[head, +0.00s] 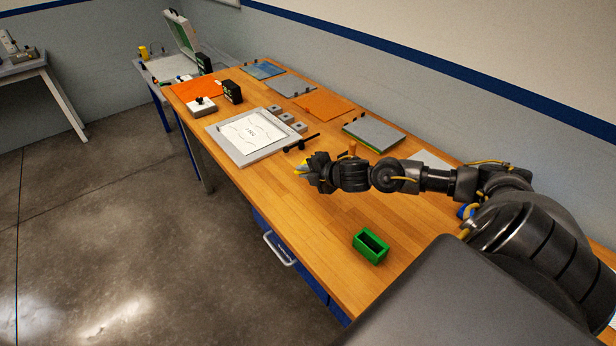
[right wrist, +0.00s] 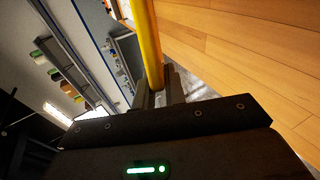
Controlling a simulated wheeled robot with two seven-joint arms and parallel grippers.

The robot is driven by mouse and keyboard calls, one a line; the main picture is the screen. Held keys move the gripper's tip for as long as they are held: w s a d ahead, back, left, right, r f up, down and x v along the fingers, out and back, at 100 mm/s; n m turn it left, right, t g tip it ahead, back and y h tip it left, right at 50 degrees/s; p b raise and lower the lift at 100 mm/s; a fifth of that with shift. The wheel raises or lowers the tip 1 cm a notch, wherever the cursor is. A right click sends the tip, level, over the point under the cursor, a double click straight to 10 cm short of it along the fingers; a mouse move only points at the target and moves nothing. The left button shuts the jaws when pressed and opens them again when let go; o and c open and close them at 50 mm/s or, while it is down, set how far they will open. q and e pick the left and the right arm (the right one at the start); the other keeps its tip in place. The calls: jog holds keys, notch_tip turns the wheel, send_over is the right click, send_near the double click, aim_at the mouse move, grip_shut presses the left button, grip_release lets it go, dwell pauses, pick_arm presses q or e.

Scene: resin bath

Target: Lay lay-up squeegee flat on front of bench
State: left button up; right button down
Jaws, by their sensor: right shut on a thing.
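My right gripper (head: 308,173) is over the front part of the wooden bench (head: 330,215), right of the framed white panel. It is shut on a yellow piece (head: 301,169), which I take to be the lay-up squeegee. In the right wrist view the squeegee (right wrist: 146,45) shows as a long yellow bar rising out of the jaws (right wrist: 166,92). Most of it is hidden by the gripper in the head view, and I cannot tell whether it touches the bench. My left gripper is not in view.
A green open box (head: 371,247) stands near the bench's front edge. A framed white panel (head: 249,135), small grey blocks (head: 290,125) and a dark tool (head: 301,144) lie beyond the gripper. Stacked sheets (head: 374,132) are at the back. The front strip between panel and green box is clear.

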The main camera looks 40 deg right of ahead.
jog(key=shift+f, duration=0.35)
jog(key=shift+f+b, duration=0.35)
jog(key=shift+b, duration=0.2)
notch_tip(320, 180, down, 5)
jog(key=b, duration=0.4)
notch_tip(320, 180, down, 3)
jog(key=b, duration=0.3)
jog(key=shift+f, duration=0.3)
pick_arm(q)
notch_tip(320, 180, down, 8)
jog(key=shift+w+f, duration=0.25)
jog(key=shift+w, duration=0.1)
pick_arm(e)
jog(key=c, duration=1.6)
grip_release()
